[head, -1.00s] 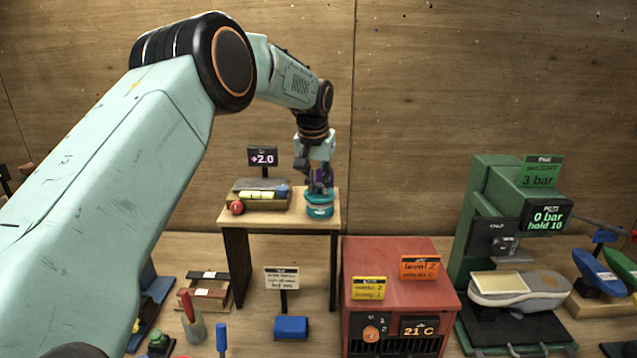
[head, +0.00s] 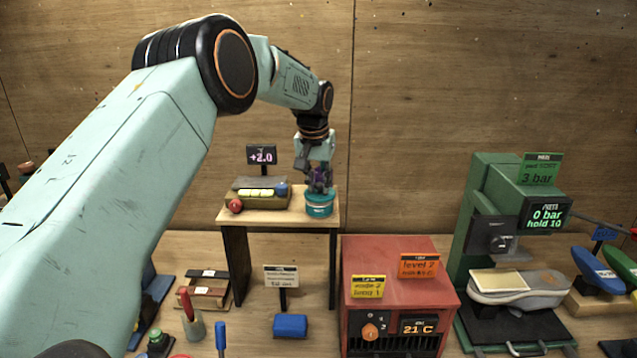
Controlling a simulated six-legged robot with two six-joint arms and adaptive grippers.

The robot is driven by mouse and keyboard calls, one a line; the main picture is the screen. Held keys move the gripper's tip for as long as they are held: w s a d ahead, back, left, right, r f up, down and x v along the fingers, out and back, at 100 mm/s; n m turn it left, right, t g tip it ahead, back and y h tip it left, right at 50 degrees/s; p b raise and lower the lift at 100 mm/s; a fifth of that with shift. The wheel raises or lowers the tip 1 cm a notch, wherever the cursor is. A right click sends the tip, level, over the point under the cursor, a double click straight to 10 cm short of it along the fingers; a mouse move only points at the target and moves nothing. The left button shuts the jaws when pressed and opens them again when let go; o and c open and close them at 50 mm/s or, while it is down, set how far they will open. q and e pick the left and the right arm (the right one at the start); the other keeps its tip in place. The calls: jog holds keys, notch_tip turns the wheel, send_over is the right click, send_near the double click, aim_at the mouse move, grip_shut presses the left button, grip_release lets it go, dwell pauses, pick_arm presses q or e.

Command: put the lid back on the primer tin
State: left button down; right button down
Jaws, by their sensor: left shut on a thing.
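The teal primer tin (head: 319,207) stands upright on the right end of the small raised wooden shelf (head: 262,212). My left gripper (head: 319,185) reaches down from above, directly over the tin. It is shut on the lid (head: 319,194), with a small purple patch showing between the fingers. The lid is at the top of the tin. At this size I cannot tell whether it is fully seated or slightly raised. The fingers hide part of the lid. My right gripper is not in view.
A red heater box (head: 398,290) and a green press (head: 500,235) stand lower right.

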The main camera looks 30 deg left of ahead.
pick_arm(q)
jog(key=shift+s+r, duration=0.1)
jog(key=shift+s, duration=0.1)
jog(key=shift+w+a, duration=0.1)
jog(key=c, duration=1.4)
grip_release()
jog(key=o, duration=0.3)
jog(key=shift+o, duration=0.3)
jog(key=o, duration=0.4)
jog(key=shift+r, duration=0.1)
